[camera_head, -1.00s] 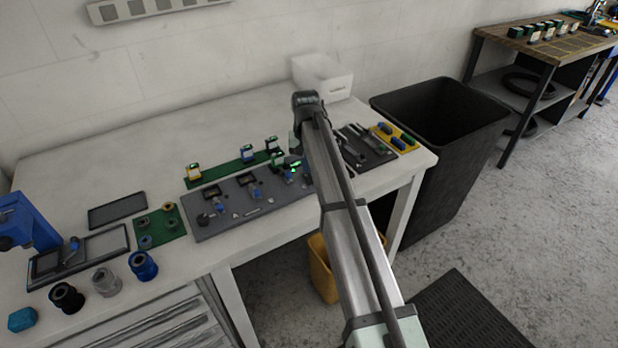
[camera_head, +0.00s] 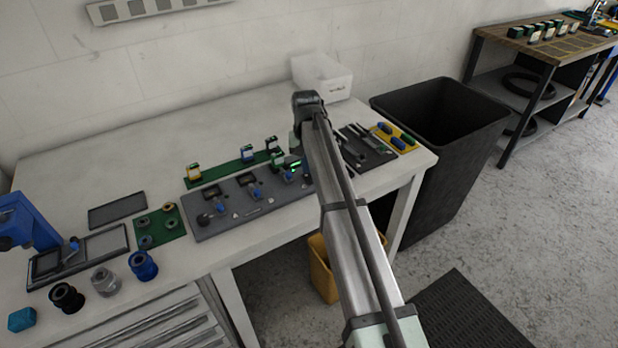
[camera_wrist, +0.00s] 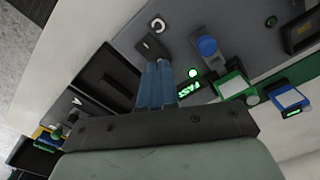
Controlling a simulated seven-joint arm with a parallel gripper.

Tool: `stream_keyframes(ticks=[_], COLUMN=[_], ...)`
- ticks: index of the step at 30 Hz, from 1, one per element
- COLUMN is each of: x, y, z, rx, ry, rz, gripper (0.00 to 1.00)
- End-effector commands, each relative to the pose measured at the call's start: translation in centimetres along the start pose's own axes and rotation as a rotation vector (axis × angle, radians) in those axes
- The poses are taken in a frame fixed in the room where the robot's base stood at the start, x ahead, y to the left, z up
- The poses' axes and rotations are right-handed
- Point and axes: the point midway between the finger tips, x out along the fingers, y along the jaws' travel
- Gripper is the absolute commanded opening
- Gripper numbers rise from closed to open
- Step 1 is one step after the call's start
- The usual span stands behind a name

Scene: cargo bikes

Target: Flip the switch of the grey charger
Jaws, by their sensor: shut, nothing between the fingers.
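The grey charger panel (camera_head: 222,225) lies on the white table, with several blue-knobbed stations along it. In the wrist view its grey face (camera_wrist: 222,18) fills the upper part. A small dark switch (camera_wrist: 150,48) sits on it, just beyond my fingertips, with a round white mark beside it. A lit green "PASS" display (camera_wrist: 195,88) and a blue knob (camera_wrist: 207,46) are to the right. My gripper (camera_wrist: 157,68) has its blue fingers together and empty, close to the switch; I cannot tell whether they touch it. In the head view my arm hides the fingers.
A green strip (camera_head: 220,172) with small boxed modules lies behind the panel. A dark tool tray (camera_head: 372,152) and yellow tray (camera_head: 408,147) are to its right. A white bin (camera_head: 322,80) stands at the back, a black bin (camera_head: 430,180) beyond the table's edge.

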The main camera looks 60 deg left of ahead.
Motion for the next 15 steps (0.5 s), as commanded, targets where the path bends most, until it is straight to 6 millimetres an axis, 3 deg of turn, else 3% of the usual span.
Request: stream_keyframes(ticks=[15], x=[0.58], y=[0.00], z=[0.00], rx=[0.000], ry=[0.000], rz=[0.000], gripper=[0.00])
